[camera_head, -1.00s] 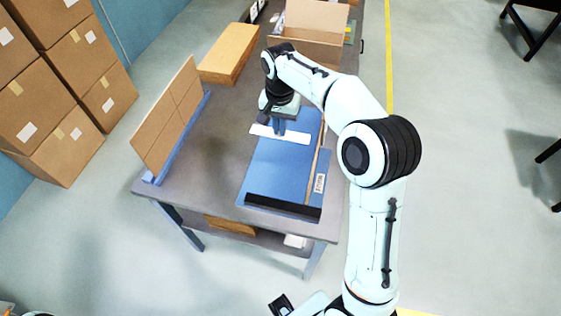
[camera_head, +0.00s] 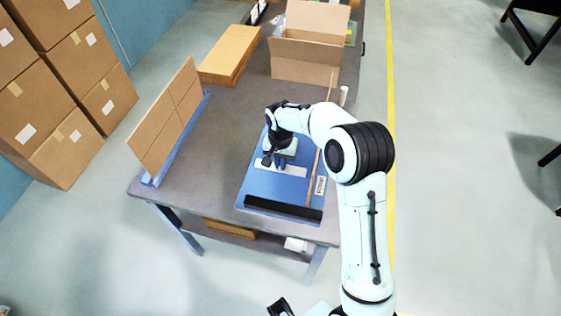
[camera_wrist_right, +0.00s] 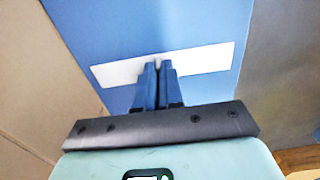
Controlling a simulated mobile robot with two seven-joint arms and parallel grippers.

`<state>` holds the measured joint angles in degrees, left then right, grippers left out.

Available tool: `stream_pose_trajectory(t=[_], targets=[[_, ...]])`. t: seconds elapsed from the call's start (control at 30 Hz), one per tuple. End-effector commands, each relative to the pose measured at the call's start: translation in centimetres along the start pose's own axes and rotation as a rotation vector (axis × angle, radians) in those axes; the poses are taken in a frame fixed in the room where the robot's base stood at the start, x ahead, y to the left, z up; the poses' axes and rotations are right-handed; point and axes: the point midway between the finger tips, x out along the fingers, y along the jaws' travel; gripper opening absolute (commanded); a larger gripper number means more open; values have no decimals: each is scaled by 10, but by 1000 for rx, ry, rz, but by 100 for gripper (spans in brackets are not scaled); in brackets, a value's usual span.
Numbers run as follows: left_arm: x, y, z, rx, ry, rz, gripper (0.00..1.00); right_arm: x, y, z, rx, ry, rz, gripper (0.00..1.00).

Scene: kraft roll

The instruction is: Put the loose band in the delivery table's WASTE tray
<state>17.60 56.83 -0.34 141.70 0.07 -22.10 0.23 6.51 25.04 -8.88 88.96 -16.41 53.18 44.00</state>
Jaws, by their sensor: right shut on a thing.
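A flat white strip (camera_head: 296,170), the only band-like thing in view, lies crosswise over the blue board (camera_head: 257,185) on the grey table. My right gripper (camera_head: 279,165) points down at the strip's middle and is shut on it. The strip's gap above the board is too small to tell. I cannot make out a tray marked WASTE.
A wooden rod (camera_head: 316,165) and a small label (camera_head: 320,185) lie along the board's right side, a black bar (camera_head: 283,208) along its front. An upright brown panel (camera_head: 168,122) stands left. An open carton (camera_head: 302,62) and a flat brown box (camera_head: 229,54) stand behind.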

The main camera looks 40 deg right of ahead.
Motion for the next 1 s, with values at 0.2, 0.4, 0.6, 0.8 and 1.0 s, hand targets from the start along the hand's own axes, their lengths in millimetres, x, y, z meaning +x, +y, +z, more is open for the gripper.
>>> stream_pose_trajectory(t=[0.2, 0.4, 0.6, 0.8, 1.0], targets=[[0, 0, 0, 0, 0, 0, 43, 0, 0, 0, 0, 1, -1, 0], [2, -1, 0, 0, -1, 0, 43, 3, 0, 0, 0, 1, 0, 26], [1, -1, 0, 0, -1, 0, 43, 2, 0, 0, 0, 1, -1, 32], [-1, 0, 0, 0, 1, 0, 43, -4, 0, -1, 0, 2, -2, 32], [-4, 2, -1, 1, 2, 1, 43, -37, -1, -1, 1, 5, -5, 32]])
